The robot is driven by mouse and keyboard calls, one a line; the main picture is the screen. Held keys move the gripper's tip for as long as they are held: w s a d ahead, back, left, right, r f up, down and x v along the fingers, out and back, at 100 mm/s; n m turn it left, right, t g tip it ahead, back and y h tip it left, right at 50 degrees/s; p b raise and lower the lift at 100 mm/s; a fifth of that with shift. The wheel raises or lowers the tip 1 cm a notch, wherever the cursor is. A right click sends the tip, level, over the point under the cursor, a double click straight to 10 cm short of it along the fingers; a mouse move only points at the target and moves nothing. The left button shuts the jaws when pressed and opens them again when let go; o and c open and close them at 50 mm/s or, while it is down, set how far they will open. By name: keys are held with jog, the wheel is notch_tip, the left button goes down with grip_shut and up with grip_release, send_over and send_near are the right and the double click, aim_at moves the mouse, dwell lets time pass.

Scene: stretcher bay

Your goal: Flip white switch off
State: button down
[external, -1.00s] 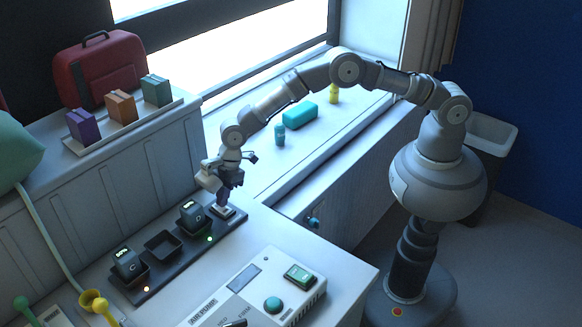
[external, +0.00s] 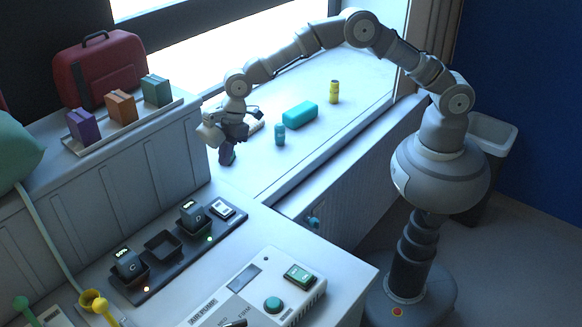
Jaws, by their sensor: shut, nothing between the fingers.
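My gripper (external: 227,158) is shut and empty. It points down and hangs in the air above the switch in the picture, apart from it.
Two dark chargeable units (external: 193,216) sit in the strip, with an empty dock (external: 163,246) between them. An air pump box (external: 262,290) with a green switch (external: 299,275) stands in front. A teal bottle (external: 280,134) and teal box (external: 300,115) stand on the sill.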

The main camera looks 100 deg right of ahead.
jog(key=shift+f+b, duration=0.25)
jog(key=shift+b, duration=0.95)
jog(key=b, duration=0.7)
send_near(221, 203)
jog(key=x, duration=0.6)
jog(key=shift+w+a+r, duration=0.1)
jog(key=shift+w+a, duration=0.05)
jog(key=shift+a, duration=0.15)
jog(key=shift+f, duration=0.35)
jog(key=shift+w+d+f+p, duration=0.15)
jog(key=shift+d+f+p, duration=0.1)
jog(key=shift+f+p, duration=0.1)
jog(key=shift+a, duration=0.15)
